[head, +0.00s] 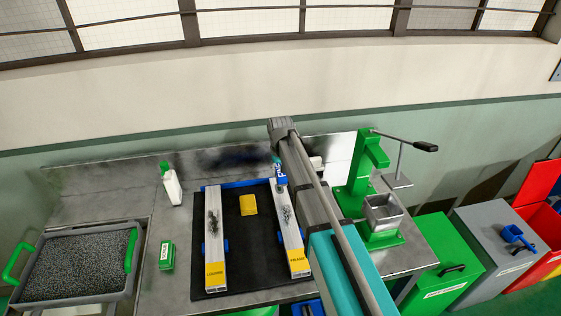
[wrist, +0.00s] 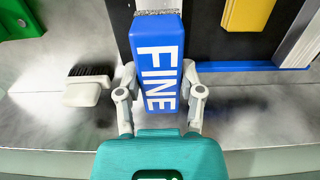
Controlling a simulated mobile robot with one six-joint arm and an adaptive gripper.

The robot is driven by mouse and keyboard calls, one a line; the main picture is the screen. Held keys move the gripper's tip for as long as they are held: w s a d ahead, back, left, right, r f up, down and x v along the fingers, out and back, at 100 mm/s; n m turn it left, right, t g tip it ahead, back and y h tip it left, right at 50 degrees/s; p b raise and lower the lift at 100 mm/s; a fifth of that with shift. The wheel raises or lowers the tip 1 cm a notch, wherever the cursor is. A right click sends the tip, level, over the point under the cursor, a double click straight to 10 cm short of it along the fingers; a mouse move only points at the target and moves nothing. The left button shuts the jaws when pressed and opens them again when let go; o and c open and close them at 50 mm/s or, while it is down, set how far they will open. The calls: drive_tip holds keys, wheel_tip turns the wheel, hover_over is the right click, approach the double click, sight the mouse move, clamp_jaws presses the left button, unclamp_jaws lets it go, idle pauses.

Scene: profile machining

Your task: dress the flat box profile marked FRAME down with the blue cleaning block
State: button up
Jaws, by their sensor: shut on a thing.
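The flat box profile marked FRAME (head: 294,246) lies on the right side of the black mat, with its yellow label at the near end. Dark marks cover part of its top around the middle. My gripper (wrist: 160,78) is shut on the blue block (wrist: 157,60) lettered FINE, one finger on each side. In the head view the block (head: 281,178) is at the far end of the FRAME profile. I cannot tell whether it touches the profile. My arm hides part of the area right of the profile.
A second profile (head: 214,245), its label apparently LOUVRE, lies at the mat's left with dark marks. A yellow piece (head: 248,205) lies between them. A white-handled brush (wrist: 85,88) is beside the block. A green press (head: 363,180) stands right; a white bottle (head: 171,186) stands left.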

drive_tip(key=w, duration=0.2)
drive_tip(key=w+a, duration=0.1)
drive_tip(key=w, duration=0.2)
drive_tip(key=shift+w+a, duration=0.15)
